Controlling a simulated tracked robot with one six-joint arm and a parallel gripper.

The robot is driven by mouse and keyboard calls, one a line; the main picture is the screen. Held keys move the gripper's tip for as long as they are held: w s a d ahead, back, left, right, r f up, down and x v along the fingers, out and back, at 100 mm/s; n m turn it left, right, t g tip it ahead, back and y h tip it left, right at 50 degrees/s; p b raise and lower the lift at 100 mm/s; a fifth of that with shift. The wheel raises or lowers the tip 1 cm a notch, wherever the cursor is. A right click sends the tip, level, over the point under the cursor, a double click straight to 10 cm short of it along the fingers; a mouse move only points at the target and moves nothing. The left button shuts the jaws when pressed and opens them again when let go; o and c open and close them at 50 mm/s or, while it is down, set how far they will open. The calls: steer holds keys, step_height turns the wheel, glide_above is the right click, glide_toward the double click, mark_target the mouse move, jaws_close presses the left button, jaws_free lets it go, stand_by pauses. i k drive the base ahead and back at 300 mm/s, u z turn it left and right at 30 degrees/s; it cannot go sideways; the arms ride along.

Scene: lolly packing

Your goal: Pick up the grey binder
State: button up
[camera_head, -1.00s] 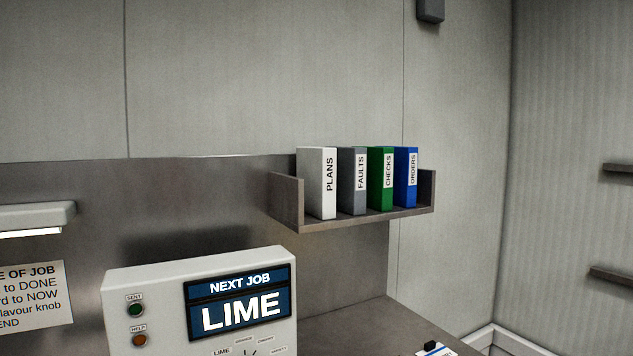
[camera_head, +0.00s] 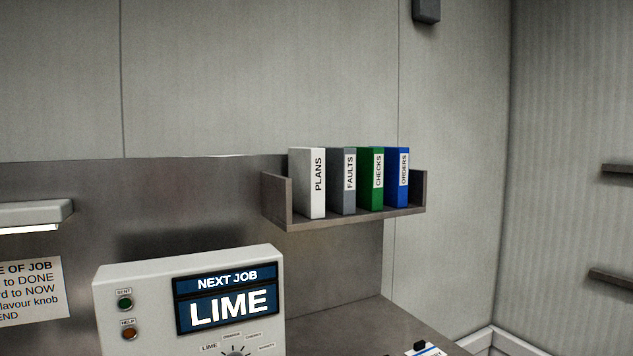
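The grey binder (camera_head: 336,183), labelled FAULTS, stands upright on a small wall shelf (camera_head: 352,220) in the head view. It is between the white PLANS binder (camera_head: 303,184) on its left and the green CHECKS binder (camera_head: 365,180) on its right. Its spine and label face out, and the shelf's raised end walls flank the row. My gripper does not show in this view.
The blue ORDERS binder (camera_head: 393,179) ends the row at the right. Below left stands a white control box (camera_head: 150,290) with a screen reading NEXT JOB LIME. A grey worktop (camera_head: 350,325) lies under the shelf. Two dark shelves (camera_head: 615,169) jut from the right wall.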

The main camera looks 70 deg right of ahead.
mark_target(340, 162)
steer(key=u, duration=0.1)
steer(key=k, duration=1.8)
steer(key=z, duration=1.25)
steer(key=i, duration=1)
steer(key=z, duration=0.1)
